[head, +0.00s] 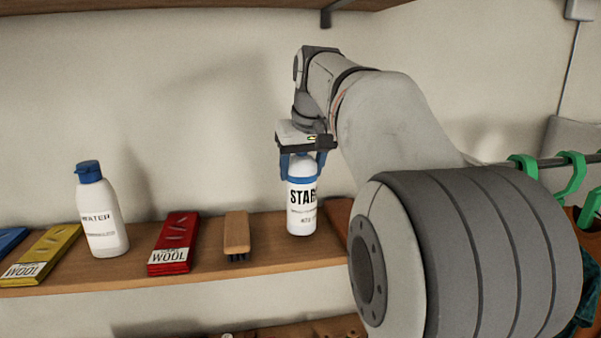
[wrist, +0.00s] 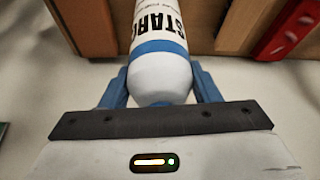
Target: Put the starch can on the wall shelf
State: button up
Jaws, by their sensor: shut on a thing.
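The starch can (head: 301,208) is white with a blue band and black lettering. It is upright at the wall shelf (head: 195,268), between a wooden brush and a brown item partly hidden by my arm. Its base appears at the shelf surface, but I cannot tell whether it touches. My gripper (head: 302,167) is shut on the can's upper part from above, with a blue finger on each side. In the wrist view, the can (wrist: 163,60) sits between the fingers of my gripper (wrist: 160,88).
An upper shelf (head: 200,4) is overhead. Green hangers (head: 572,172) are at right.

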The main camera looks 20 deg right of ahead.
jog(key=shift+s+f, duration=0.1)
jog(key=shift+f, duration=0.45)
jog(key=shift+w+f+p, duration=0.25)
jog(key=shift+f+p, duration=0.1)
jog(key=shift+p, duration=0.05)
jog(key=shift+f, duration=0.2)
jog(key=o, duration=1.7)
